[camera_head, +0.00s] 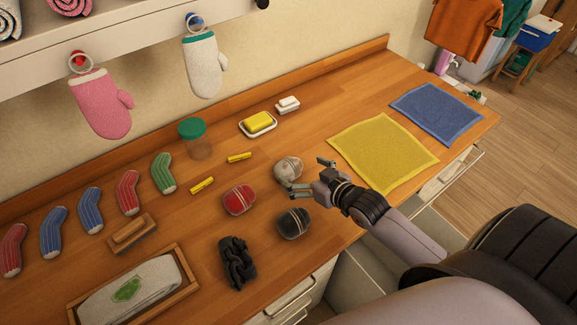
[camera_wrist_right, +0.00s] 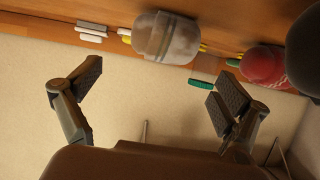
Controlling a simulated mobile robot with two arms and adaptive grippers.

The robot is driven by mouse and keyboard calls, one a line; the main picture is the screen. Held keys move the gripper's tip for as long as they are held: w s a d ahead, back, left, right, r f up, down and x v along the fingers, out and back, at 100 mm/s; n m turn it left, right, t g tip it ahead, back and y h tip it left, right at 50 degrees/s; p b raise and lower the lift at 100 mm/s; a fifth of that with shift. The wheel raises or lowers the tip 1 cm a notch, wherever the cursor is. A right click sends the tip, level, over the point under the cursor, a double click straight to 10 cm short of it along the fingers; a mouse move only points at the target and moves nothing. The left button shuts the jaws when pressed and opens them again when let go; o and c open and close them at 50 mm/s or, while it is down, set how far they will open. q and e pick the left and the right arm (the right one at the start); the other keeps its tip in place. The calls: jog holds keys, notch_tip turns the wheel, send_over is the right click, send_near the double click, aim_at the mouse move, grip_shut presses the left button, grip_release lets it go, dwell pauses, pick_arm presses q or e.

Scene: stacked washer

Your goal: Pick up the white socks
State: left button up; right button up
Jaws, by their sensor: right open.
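The white socks (camera_head: 288,168) are a rolled, greyish-white ball on the wooden counter, near its middle. In the right wrist view the white sock ball (camera_wrist_right: 166,38) sits at the top, centred beyond the gap between my fingers. My right gripper (camera_head: 307,177) reaches in from the right with its fingers spread on the near right side of the ball. In the wrist view the right gripper (camera_wrist_right: 158,88) has nothing between its fingers. The ball looks free of both fingers. My left gripper is not in view.
A red sock ball (camera_head: 239,200) and a black sock ball (camera_head: 293,223) lie close by. Yellow clothespins (camera_head: 240,157), a green-lidded jar (camera_head: 196,140) and a soap dish (camera_head: 258,124) are behind. A yellow cloth (camera_head: 382,152) lies right. Several single socks line the left.

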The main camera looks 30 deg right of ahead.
aim_at(291, 165)
jog(key=shift+w+a+f, duration=0.1)
jog(key=shift+w+f, duration=0.15)
jog(key=shift+w, duration=0.4)
jog(key=p+x, duration=0.1)
jog(key=x, duration=0.3)
jog(key=shift+w+a+p, duration=0.1)
jog(key=shift+w+p, duration=0.15)
jog(key=shift+p, duration=0.15)
jog(key=shift+w+f, duration=0.25)
jog(key=shift+w, duration=0.05)
jog(key=shift+s, duration=0.1)
jog(key=shift+c, duration=0.7)
jog(key=c, duration=1)
jog(key=shift+c, duration=0.2)
